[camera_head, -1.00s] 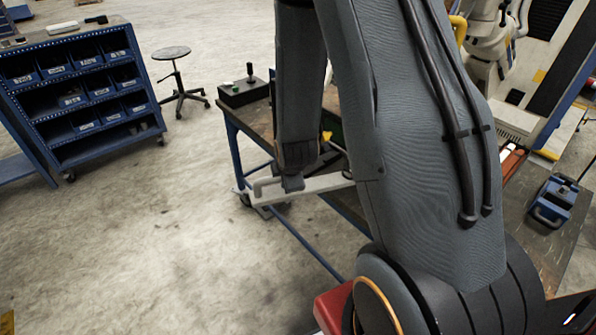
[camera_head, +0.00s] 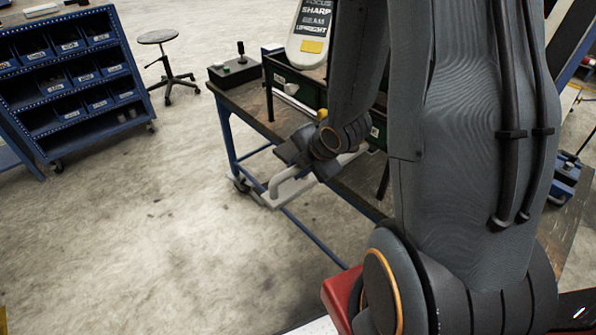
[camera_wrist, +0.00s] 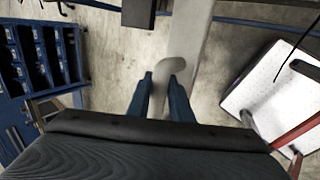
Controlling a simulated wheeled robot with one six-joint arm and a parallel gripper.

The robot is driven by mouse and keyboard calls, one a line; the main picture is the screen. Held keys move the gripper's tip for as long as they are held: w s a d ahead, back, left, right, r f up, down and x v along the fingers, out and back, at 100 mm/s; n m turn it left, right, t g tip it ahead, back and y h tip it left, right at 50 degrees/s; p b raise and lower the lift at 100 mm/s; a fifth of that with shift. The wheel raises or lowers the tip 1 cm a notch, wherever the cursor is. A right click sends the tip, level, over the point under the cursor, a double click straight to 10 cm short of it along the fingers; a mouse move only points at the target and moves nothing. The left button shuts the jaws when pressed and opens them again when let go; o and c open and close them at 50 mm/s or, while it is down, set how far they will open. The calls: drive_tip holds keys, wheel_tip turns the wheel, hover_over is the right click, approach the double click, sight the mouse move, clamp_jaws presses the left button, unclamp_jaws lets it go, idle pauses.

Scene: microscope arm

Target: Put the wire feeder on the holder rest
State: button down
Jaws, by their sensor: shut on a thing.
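My gripper (camera_wrist: 163,80) has its two blue fingers closed around the handle of a long pale grey bar (camera_wrist: 192,38). In the head view my gripper (camera_head: 298,157) is at the bar's near end, beside the table, and its fingertips are hard to make out. The bar's curved handle (camera_head: 274,186) shows just below it. A blue unit with a handle (camera_head: 563,182) stands on the table at the right, partly behind my arm. It may be the wire feeder, but I cannot be sure. I cannot identify the holder rest.
The dark-topped table (camera_head: 250,100) bears a green frame (camera_head: 290,88) and a control box with a joystick (camera_head: 232,72). A white lettered panel (camera_head: 311,30) rises behind. A blue bin rack (camera_head: 75,85) and a stool (camera_head: 158,38) stand left. The floor between is clear.

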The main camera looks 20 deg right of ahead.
drive_tip(key=shift+w+a+b, duration=0.1)
drive_tip(key=shift+w+b, duration=0.75)
drive_tip(key=shift+b, duration=0.85)
drive_tip(key=w+a+f+p, duration=0.1)
drive_tip(key=w+a+p, duration=0.1)
drive_tip(key=w, duration=0.5)
drive_tip(key=w+a+f+p, duration=0.1)
drive_tip(key=w+f+p, duration=0.1)
drive_tip(key=w, duration=0.5)
drive_tip(key=shift+w+a+f+p, duration=0.2)
drive_tip(key=shift+a+p, duration=0.1)
drive_tip(key=shift+a, duration=0.1)
drive_tip(key=c, duration=1.6)
unclamp_jaws()
drive_tip(key=shift+s+f, duration=0.1)
